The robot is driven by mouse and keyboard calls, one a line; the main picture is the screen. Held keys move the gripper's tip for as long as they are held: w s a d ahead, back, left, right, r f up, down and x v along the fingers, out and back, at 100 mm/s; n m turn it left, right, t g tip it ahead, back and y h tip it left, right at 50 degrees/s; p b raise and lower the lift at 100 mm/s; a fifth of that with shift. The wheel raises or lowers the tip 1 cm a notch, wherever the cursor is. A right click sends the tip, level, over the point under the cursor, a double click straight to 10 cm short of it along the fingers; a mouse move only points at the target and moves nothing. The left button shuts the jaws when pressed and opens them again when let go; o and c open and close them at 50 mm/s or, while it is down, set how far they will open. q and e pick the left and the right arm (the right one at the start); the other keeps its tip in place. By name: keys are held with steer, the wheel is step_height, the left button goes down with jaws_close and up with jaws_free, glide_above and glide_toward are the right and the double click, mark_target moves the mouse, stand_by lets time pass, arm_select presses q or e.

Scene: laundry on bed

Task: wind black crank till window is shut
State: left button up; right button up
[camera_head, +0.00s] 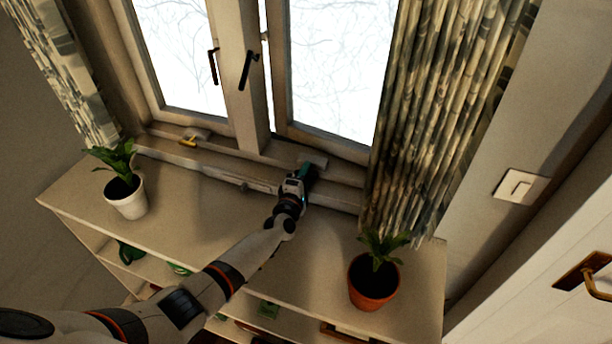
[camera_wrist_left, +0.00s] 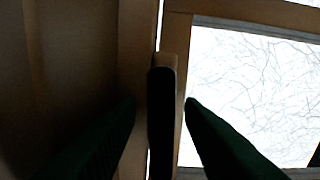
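The right window (camera_head: 330,65) stands slightly open, with a strip of light along its left edge. In the left wrist view, a black upright bar (camera_wrist_left: 162,120), which looks like the black crank's handle, stands between my two dark green fingers. The fingers are apart, with a gap visible on each side of the bar near the tips. My right gripper is not in view.
A yellow-handled crank (camera_head: 188,141) sits on the left sill. A white-potted plant (camera_head: 126,198) and a terracotta-potted plant (camera_head: 374,280) stand on the shelf top (camera_head: 190,215). A curtain (camera_head: 440,110) hangs close right of my gripper. Two window handles are higher up.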

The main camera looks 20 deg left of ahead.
arm_select(q)
steer(key=shift+c, duration=0.5)
jaws_close()
steer(key=shift+m, duration=0.3)
